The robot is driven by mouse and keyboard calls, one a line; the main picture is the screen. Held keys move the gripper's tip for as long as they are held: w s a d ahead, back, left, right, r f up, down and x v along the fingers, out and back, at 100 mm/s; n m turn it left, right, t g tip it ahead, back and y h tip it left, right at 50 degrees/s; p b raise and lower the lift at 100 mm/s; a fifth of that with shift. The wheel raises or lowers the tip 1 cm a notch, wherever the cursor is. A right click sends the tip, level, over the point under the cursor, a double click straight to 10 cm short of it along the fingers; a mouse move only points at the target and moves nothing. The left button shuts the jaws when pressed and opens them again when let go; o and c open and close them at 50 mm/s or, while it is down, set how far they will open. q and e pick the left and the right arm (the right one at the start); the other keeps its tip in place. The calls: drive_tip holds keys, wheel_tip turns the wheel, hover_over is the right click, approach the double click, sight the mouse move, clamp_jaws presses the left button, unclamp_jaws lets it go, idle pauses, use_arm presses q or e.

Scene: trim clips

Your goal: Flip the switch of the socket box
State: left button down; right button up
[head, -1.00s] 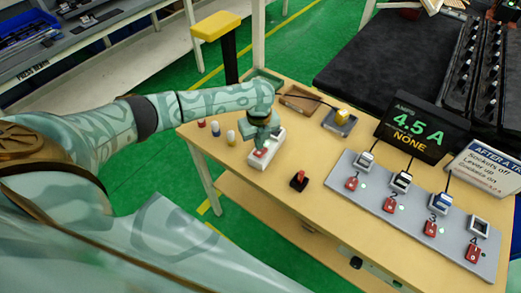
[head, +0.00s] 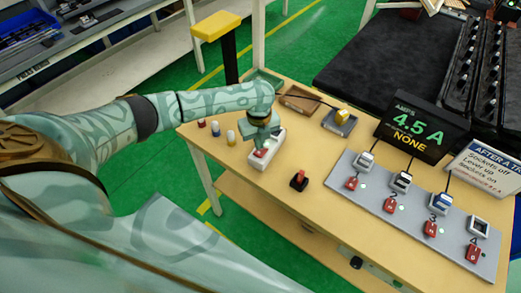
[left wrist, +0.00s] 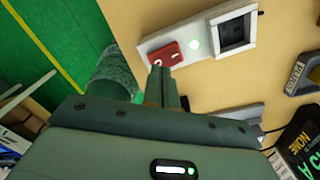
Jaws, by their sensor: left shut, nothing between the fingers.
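The white socket box (head: 277,147) lies on the wooden table near its left end. In the left wrist view the box (left wrist: 214,27) has a red switch (left wrist: 166,55) at one end, a pale green light (left wrist: 194,45) in the middle and a dark square socket (left wrist: 236,32) at the other end. My left gripper (head: 260,143) is shut and empty, pointing down over the red switch end. In the left wrist view its fingertips (left wrist: 160,70) are right at the switch's edge; whether they touch it I cannot tell. My right gripper is not in view.
A grey board (head: 340,177) holds several sockets with red switches. A display (head: 418,130) reads 4.5 A and NONE. A red lever on a black base (head: 299,181) stands in front of the box. A yellow plug (head: 342,116) sits in a grey tray. Small bottles (head: 230,137) stand left of the box.

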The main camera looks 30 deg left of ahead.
sight(259, 152)
use_arm(q)
drive_tip(key=shift+f+b, duration=0.75)
drive_tip(key=shift+f, duration=0.55)
idle(0.9)
wheel_tip(259, 152, up, 7)
drive_tip(key=p, duration=0.8)
drive_tip(key=shift+r, duration=0.15)
